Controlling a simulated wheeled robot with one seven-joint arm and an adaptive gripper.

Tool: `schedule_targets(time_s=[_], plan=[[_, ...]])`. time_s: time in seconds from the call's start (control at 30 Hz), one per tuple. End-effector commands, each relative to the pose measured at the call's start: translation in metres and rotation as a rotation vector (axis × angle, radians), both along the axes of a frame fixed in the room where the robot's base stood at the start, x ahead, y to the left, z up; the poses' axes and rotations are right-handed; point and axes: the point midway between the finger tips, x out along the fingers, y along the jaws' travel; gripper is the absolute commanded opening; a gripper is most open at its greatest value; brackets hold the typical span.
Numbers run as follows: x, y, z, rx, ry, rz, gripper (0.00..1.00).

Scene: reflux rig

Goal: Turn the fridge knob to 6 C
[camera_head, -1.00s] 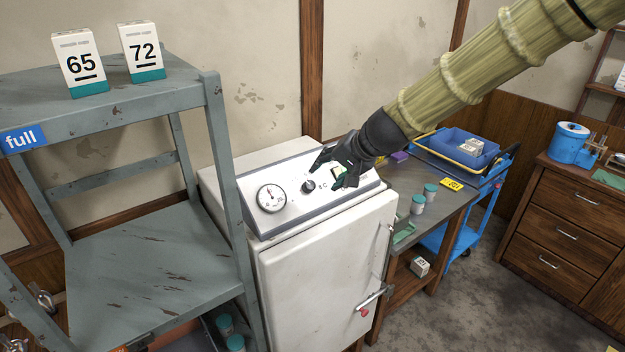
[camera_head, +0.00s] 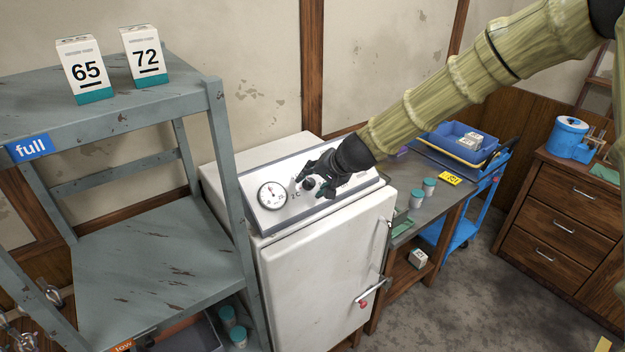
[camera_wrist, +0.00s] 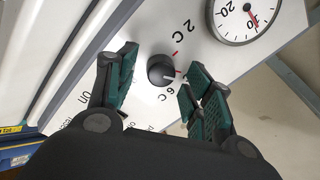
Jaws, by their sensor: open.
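The fridge knob (camera_wrist: 161,70) is a round black dial with a white pointer line, on the fridge's sloped panel. In the wrist view it sits between the two green-padded fingers of my gripper (camera_wrist: 160,66), which are open with gaps on both sides.
A round gauge (camera_head: 272,195) with a red needle is left of the knob. A grey shelf (camera_head: 150,270) stands close at the left, holding boxes 65 (camera_head: 86,70) and 72 (camera_head: 145,56). A side table (camera_head: 440,205) with cups is at the right.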

Motion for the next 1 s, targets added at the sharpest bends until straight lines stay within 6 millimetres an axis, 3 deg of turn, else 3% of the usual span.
schedule_targets(time_s=[0.57, 0.83, 1.0], plan=[[0.0063, 0.0057, -0.0088, 0.001, 0.000, 0.000, 0.51], [0.0062, 0.0055, -0.0089, 0.001, 0.000, 0.000, 0.05], [0.0061, 0.0054, -0.0092, 0.002, 0.002, -0.003, 0.05]])
